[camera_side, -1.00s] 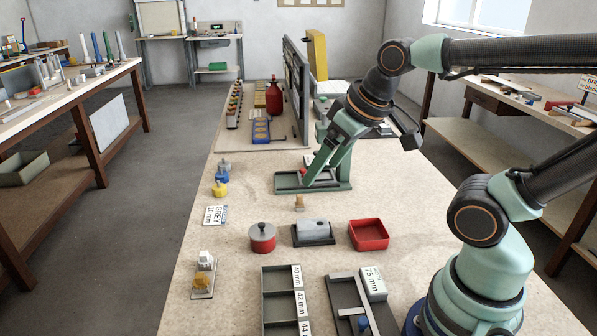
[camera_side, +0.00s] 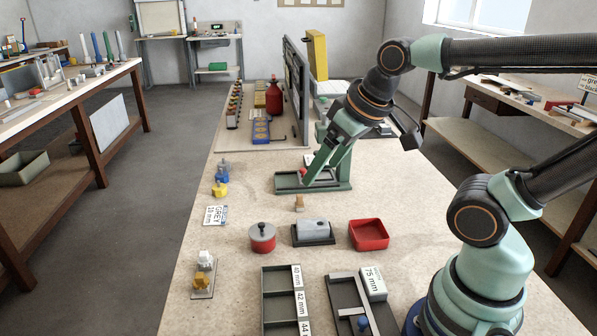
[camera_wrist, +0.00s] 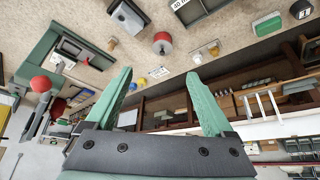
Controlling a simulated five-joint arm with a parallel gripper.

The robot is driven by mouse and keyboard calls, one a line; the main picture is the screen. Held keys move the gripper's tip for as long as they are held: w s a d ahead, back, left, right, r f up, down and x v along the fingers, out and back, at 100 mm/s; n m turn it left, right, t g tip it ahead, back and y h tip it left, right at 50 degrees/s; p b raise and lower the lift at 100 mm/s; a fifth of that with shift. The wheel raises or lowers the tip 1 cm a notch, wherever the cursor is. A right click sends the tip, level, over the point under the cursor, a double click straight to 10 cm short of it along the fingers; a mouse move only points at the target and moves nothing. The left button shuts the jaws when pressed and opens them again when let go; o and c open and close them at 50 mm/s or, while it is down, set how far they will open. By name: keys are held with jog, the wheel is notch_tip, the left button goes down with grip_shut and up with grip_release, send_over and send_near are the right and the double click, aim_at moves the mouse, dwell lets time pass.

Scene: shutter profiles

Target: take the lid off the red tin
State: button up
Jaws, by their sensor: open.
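The red tin (camera_side: 262,245) stands upright on the bench, left of the grey block on its dark stand. Its grey lid (camera_side: 262,232), with a dark knob on top, sits on it. In the wrist view the tin (camera_wrist: 162,37) shows near the top middle, beyond my fingertips and apart from them. My gripper (camera_side: 315,174) is open, its fingers slanting down and left above the green-framed tray, behind and right of the tin. In the wrist view my gripper (camera_wrist: 162,85) has its two green fingers spread wide, with nothing between them.
An empty red square box (camera_side: 368,246) and the grey block (camera_side: 313,228) stand right of the tin. A small wooden peg (camera_side: 299,203) stands behind. Compartment trays (camera_side: 267,296) lie in front. Bench left of the tin is mostly clear. An upright panel (camera_side: 294,90) stands at the back.

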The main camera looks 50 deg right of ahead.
jog(key=shift+o, duration=1)
jog(key=n+g, duration=0.6)
jog(key=n, duration=0.8)
send_over(261, 224)
notch_tip(261, 224, down, 9)
notch_tip(261, 224, down, 12)
jog(key=shift+w+r, duration=0.1)
jog(key=shift+r, duration=0.1)
